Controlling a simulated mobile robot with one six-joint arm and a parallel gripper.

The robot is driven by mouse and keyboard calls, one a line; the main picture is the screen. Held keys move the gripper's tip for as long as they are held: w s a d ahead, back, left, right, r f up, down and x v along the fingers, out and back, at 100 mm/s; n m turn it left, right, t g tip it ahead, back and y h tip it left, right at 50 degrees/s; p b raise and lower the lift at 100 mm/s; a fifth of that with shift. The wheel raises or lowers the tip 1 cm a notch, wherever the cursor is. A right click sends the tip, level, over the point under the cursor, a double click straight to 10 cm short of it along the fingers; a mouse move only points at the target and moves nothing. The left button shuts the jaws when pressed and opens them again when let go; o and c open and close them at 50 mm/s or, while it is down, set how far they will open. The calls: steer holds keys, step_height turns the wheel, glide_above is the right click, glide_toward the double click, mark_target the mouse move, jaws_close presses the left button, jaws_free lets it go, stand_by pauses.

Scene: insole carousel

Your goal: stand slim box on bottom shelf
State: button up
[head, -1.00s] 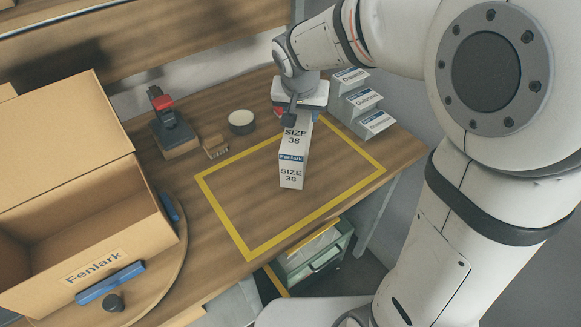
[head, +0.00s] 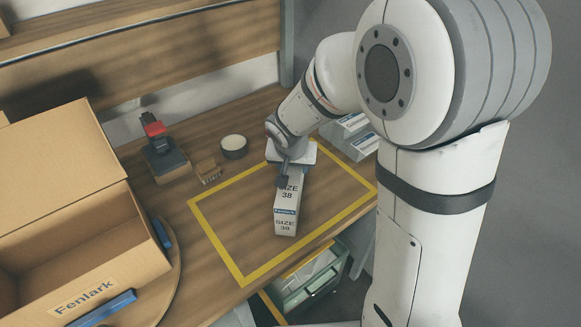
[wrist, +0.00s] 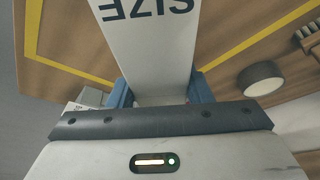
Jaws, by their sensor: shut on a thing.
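A slim white box (head: 286,208) printed "SIZE 38" with a blue Fenlark band is in my gripper (head: 292,180). Its long side points toward the bench front, over the area framed by yellow tape (head: 215,235). I cannot tell whether it touches the bench. In the wrist view, the box (wrist: 150,45) runs away between the blue fingers of my gripper (wrist: 160,95), which are shut on its near end. I cannot tell for sure which surface is the bottom shelf; a wooden board (head: 150,45) stands above the bench at the back.
An open Fenlark carton (head: 120,262) sits on a round turntable (head: 172,285) at left.

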steer(key=shift+f, duration=0.2)
steer(key=shift+f, duration=0.1)
steer(key=shift+f+b, duration=0.15)
steer(key=shift+b, duration=0.15)
steer(key=o, duration=1.2)
steer(key=shift+c, duration=0.2)
